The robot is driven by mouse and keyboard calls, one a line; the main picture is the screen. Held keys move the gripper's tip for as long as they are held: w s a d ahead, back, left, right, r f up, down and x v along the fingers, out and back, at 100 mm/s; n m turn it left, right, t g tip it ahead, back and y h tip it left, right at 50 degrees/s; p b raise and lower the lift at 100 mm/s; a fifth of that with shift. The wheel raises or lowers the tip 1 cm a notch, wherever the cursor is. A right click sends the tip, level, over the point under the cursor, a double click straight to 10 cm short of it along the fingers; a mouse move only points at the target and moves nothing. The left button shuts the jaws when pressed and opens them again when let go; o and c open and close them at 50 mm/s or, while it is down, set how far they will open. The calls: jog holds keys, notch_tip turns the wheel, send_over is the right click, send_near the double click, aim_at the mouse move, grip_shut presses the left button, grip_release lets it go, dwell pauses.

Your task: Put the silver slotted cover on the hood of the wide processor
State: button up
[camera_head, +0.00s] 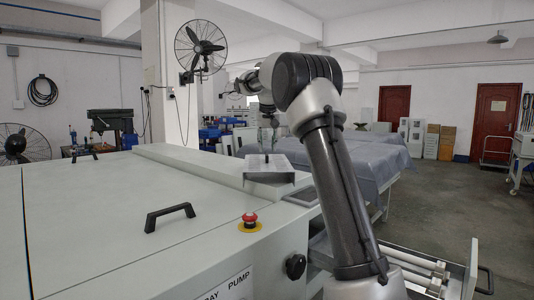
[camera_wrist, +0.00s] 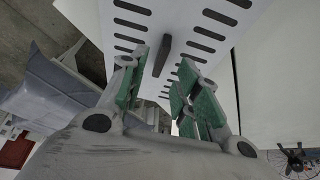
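The silver slotted cover (camera_head: 268,178) is at the right end of the raised hood (camera_head: 205,165) of the wide processor (camera_head: 90,215) in the head view. I cannot tell how fully it rests on the hood. In the wrist view the cover (camera_wrist: 215,22) shows rows of dark slots and a dark upright handle (camera_wrist: 162,55). My gripper (camera_wrist: 164,68) has its green-padded fingers apart, one on each side of the handle, with gaps visible.
A red emergency button (camera_head: 249,218) and a black handle (camera_head: 169,216) stand up from the processor's top. A table under a grey-blue sheet (camera_head: 370,160) stands behind my arm. A fan (camera_head: 200,47) hangs on the pillar. Open floor lies at the right.

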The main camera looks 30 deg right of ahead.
jog(key=v, duration=0.7)
jog(key=s+a+r+n, duration=0.15)
jog(key=s+a, duration=0.25)
jog(key=s, duration=0.7)
jog(key=s+a+f+n, duration=0.1)
jog(key=s+a+f, duration=0.1)
jog(key=s+f, duration=0.4)
jog(key=s+a+f+n+y, duration=0.1)
jog(key=s+f, duration=0.5)
jog(key=s, duration=1)
jog(key=s+a+f+n+y, duration=0.1)
jog(key=s+a+f, duration=0.2)
jog(key=s+f, duration=0.4)
jog(key=s, duration=0.4)
jog(key=shift+a, duration=0.35)
jog(key=shift+s+n, duration=0.1)
jog(key=shift+n, duration=0.15)
